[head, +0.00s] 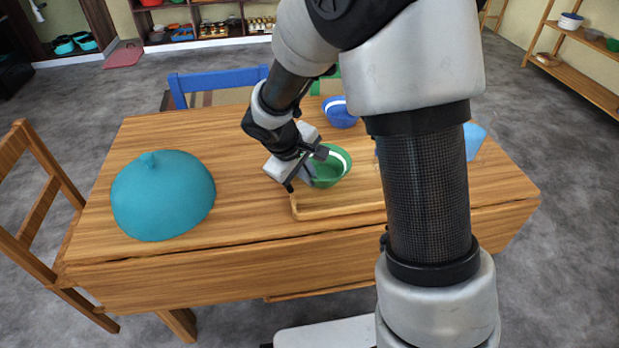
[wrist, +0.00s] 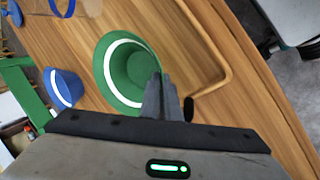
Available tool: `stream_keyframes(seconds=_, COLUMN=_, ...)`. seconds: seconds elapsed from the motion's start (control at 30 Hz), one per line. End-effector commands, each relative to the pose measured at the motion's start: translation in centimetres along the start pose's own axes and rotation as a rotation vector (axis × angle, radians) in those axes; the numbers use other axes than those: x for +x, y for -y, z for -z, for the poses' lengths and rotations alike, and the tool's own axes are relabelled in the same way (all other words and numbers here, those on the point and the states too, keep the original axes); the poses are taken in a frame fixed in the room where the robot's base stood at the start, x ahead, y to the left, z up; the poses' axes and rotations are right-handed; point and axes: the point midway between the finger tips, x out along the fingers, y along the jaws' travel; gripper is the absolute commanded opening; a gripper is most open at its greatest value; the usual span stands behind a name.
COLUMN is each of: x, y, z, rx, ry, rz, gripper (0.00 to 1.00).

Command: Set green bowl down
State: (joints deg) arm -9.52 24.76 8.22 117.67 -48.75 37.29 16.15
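The green bowl (head: 341,170) with a white band is at the tray's left end in the head view. It also shows in the wrist view (wrist: 122,68), with its open side visible. My gripper (head: 308,178) is at the bowl's near left side. Its fingers (wrist: 161,100) are close together at the bowl's rim, and they look shut on it. I cannot tell whether the bowl's base touches the surface below. The wooden tray (head: 345,208) lies on the table, partly hidden by my arm.
A blue bowl (head: 340,113) stands behind the green bowl. A large teal dome-shaped thing (head: 162,196) sits at the table's left. A light-blue object (head: 473,140) is at the right, partly behind my arm. The wooden table (head: 245,215) is bare between dome and tray. Chairs stand around it.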

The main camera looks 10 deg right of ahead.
Motion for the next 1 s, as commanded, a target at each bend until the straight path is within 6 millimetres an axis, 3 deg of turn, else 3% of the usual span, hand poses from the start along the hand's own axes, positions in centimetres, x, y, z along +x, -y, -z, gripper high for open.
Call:
stream_keyframes(seconds=0.23, x=0.3, y=0.1, z=0.0, rx=0.0, ry=-0.001, rz=-0.001, gripper=0.0)
stream_keyframes(seconds=0.37, x=0.2, y=0.1, z=0.0, rx=0.0, ry=0.0, rz=0.0, gripper=0.21)
stream_keyframes(seconds=0.67, x=0.1, y=0.0, z=0.0, rx=0.0, ry=0.0, rz=0.0, gripper=0.21)
stream_keyframes(seconds=0.83, x=-1.5, y=-0.2, z=0.1, rx=0.001, ry=-0.002, rz=-0.001, gripper=0.21)
stream_keyframes(seconds=1.0, x=-5.2, y=-0.3, z=0.1, rx=0.001, ry=-0.003, rz=-0.002, gripper=0.21)
